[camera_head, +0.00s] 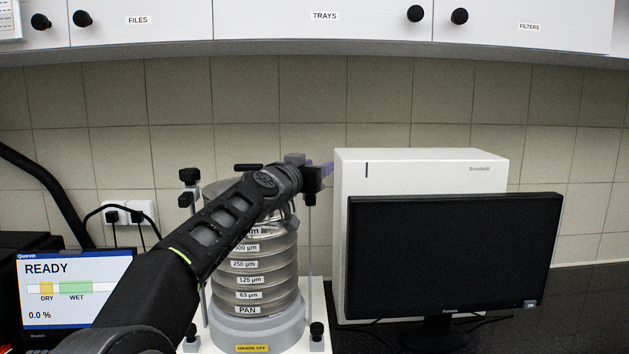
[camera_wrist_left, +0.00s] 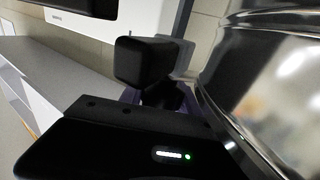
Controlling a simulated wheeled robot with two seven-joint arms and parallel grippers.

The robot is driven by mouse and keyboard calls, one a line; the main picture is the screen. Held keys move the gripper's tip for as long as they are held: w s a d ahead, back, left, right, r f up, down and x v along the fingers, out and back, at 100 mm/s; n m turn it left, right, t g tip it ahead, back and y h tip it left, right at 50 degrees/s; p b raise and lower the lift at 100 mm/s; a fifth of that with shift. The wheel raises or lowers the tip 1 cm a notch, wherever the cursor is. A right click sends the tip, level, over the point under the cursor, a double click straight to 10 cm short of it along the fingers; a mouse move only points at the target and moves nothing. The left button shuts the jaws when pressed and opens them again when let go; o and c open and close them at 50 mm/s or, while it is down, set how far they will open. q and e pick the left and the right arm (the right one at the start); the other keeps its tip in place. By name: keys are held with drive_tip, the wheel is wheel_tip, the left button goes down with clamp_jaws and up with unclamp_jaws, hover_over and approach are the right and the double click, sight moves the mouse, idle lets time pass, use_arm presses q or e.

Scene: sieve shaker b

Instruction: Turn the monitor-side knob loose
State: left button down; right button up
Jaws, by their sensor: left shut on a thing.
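The sieve shaker holds a round metal sieve stack (camera_head: 262,265) with size labels, between two upright rods. The monitor-side rod (camera_head: 309,245) stands at the right of the stack, and its top is largely covered by my gripper. My left gripper (camera_head: 316,174) is at the top of that rod, shut on the monitor-side knob. The black knob (camera_wrist_left: 143,62) shows in the left wrist view, close beside the shiny sieve rim. The other knob (camera_head: 189,176) is on the left rod, apart from my gripper. My right gripper is not in view.
The monitor (camera_head: 453,255) and a white cabinet unit (camera_head: 420,165) stand close to the right of the shaker. A screen reading READY (camera_head: 75,285) is at the left. Wall cupboards (camera_head: 324,35) hang above. My left arm crosses in front of the stack.

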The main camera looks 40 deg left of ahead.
use_arm(q)
drive_tip(key=shift+r, duration=0.15)
drive_tip(key=c, duration=0.9)
unclamp_jaws()
drive_tip(key=s+b, duration=0.1)
drive_tip(key=s, duration=0.1)
drive_tip(key=s+d, duration=0.1)
drive_tip(key=s, duration=0.2)
drive_tip(key=s+b, duration=0.1)
drive_tip(key=s, duration=0.1)
drive_tip(key=shift+s+d+b, duration=0.2)
drive_tip(key=shift+s+b, duration=0.15)
